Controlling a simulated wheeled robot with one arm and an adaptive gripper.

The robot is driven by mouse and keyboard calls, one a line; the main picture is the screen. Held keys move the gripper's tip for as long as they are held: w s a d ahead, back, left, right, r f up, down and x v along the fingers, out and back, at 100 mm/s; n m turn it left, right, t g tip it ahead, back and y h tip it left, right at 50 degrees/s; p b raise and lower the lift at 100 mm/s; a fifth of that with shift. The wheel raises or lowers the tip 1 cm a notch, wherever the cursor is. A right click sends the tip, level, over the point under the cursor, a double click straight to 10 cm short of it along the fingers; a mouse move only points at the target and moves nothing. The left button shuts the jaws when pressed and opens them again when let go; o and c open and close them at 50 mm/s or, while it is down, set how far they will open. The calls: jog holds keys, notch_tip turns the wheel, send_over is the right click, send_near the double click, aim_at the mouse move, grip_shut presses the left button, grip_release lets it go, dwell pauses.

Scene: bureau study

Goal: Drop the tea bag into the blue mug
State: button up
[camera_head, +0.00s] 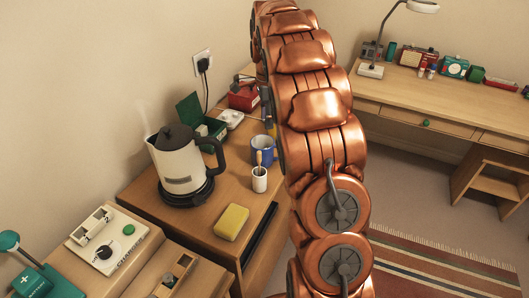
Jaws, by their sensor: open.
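The blue mug (259,153) stands upright on the wooden cabinet top, close to the left of my copper arm in the picture. My arm hides part of its right side. The inside of the mug cannot be made out. I cannot pick out the tea bag for certain. An open green box (212,131) stands behind the kettle, and its contents are too small to tell. My arm rises through the middle of the view, and I cannot make out my gripper or its fingers.
A steaming cream kettle (178,164) stands left of the mug. A small white cup (259,180) with a stick in it is just in front of the mug. A yellow sponge (231,222) lies nearer. A small white dish (231,117) and a red box (243,97) stand behind.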

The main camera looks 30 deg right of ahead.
notch_tip(320, 180, up, 12)
dwell(0.7)
dwell(0.5)
jog(key=s+a+f+n+g, duration=0.1)
jog(key=s+a+f+n, duration=0.1)
jog(key=s+a+n, duration=1.3)
jog(key=s+a+f+n, duration=0.2)
jog(key=s+a+f, duration=0.1)
jog(key=s, duration=0.4)
jog(key=s+a+f+n+p, duration=0.1)
jog(key=s+a+f+n, duration=0.1)
jog(key=s, duration=0.6)
jog(key=s+a+f+n, duration=0.3)
jog(key=s+a+f, duration=0.1)
jog(key=s, duration=0.4)
jog(key=shift+f+g, duration=0.2)
jog(key=shift+g, duration=0.2)
